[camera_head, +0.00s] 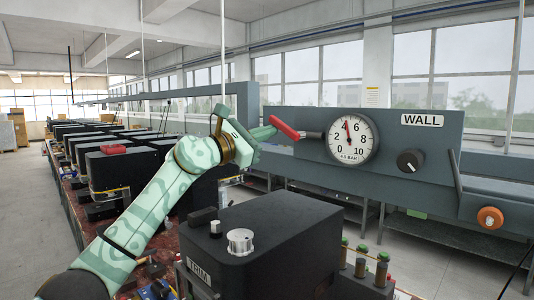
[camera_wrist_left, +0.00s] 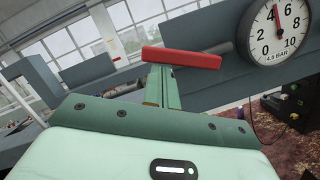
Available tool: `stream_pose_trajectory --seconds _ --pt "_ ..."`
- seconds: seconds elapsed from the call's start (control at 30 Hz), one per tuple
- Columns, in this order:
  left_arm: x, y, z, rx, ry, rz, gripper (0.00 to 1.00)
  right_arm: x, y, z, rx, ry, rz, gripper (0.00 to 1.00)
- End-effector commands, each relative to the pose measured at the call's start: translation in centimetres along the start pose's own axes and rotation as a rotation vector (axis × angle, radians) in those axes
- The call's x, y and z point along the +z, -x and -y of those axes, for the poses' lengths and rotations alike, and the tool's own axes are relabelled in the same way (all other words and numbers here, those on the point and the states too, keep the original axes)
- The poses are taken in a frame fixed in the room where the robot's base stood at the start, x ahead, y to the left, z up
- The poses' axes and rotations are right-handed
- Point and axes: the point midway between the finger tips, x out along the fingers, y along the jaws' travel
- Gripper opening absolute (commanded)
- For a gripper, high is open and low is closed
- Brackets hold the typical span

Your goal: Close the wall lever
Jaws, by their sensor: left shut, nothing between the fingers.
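The wall lever has a red bar handle (camera_head: 284,128) on a short grey stem. It sits left of the gauge on the grey panel marked WALL (camera_head: 422,120). The red handle also shows in the left wrist view (camera_wrist_left: 181,58), lying nearly level across the picture. My left gripper (camera_head: 268,131) is shut and empty, its fingertips right at the handle on its left side. In the left wrist view the closed fingers (camera_wrist_left: 162,85) end just under the bar. I cannot tell whether they touch it. My right gripper is not in view.
A round gauge (camera_head: 353,138) labelled 4.5 BAR, a black knob (camera_head: 410,160) and an orange knob (camera_head: 490,217) are on the panel side. Several dark machines line the row at left.

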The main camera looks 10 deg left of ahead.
Motion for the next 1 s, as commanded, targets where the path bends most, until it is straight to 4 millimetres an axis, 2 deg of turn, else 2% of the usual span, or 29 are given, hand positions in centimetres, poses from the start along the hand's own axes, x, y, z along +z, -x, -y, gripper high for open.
stream_pose_trajectory --seconds 0.17,0.47,1.0 --pt "1.2 -0.3 -0.6 -0.04 -0.163 0.0 0.0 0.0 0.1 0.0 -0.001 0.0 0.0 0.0" --pt "3.2 -0.8 -0.9 -0.11 -0.439 0.001 0.0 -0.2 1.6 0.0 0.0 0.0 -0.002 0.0" --pt "5.8 -1.4 -0.2 -0.219 -0.87 0.001 0.0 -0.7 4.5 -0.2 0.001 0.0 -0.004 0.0"
